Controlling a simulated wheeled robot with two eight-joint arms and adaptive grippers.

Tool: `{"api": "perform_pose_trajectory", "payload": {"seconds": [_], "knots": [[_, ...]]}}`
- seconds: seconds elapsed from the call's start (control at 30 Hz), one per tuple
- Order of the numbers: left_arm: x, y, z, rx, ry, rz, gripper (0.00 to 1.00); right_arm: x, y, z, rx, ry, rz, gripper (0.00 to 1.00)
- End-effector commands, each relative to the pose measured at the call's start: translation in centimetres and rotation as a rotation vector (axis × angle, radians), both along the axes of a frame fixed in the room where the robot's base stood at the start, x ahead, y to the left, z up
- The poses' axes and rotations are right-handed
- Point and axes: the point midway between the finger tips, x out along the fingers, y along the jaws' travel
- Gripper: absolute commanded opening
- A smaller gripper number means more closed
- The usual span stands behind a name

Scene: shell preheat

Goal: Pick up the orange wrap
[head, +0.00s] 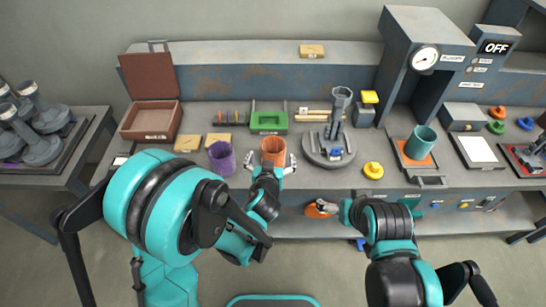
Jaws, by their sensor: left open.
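The orange wrap (274,147) is an open cylinder standing upright near the front edge of the workbench, in the middle of the head view. My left gripper (271,163) is open at the wrap's near side. One pale fingertip shows to its left and one to its right; I cannot tell whether they touch it. The gripper and wrist hide the wrap's lower part. My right gripper (335,208) is in front of the bench's front edge, low and to the right of the wrap. Its fingers are too small and partly hidden to judge.
A purple cylinder (221,157) stands close left of the wrap. A grey stand (328,153) is close right, with a yellow knob (373,170) beyond it. A green block (268,121) is behind. A teal cylinder (420,142) sits on a tray under the press (428,45).

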Motion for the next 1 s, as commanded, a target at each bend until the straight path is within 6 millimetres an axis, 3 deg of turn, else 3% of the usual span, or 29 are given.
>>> {"api": "perform_pose_trajectory", "payload": {"seconds": [0.13, 0.47, 0.7, 0.97, 1.0], "knots": [[0.4, -0.9, -0.8, -0.007, -0.015, -0.013, 0.98, 0.0, 0.0, -0.1, 0.000, 0.000, 0.000, 0.94], [3.4, -0.7, -2.2, -0.007, -0.015, -0.010, 0.98, 0.0, 0.0, -0.7, 0.000, 0.000, 0.000, 0.94], [6.8, -0.5, -3.7, -0.007, -0.015, -0.011, 0.98, 0.0, 0.0, -2.0, 0.000, 0.000, 0.000, 0.94], [7.2, -0.6, -3.7, -0.006, -0.015, -0.012, 0.98, 0.0, 0.0, -1.9, 0.000, 0.000, 0.000, 0.94], [7.2, -0.6, -3.7, -0.006, -0.015, -0.012, 0.87, 0.0, 0.0, -1.9, 0.000, 0.000, 0.000, 0.94]]}}
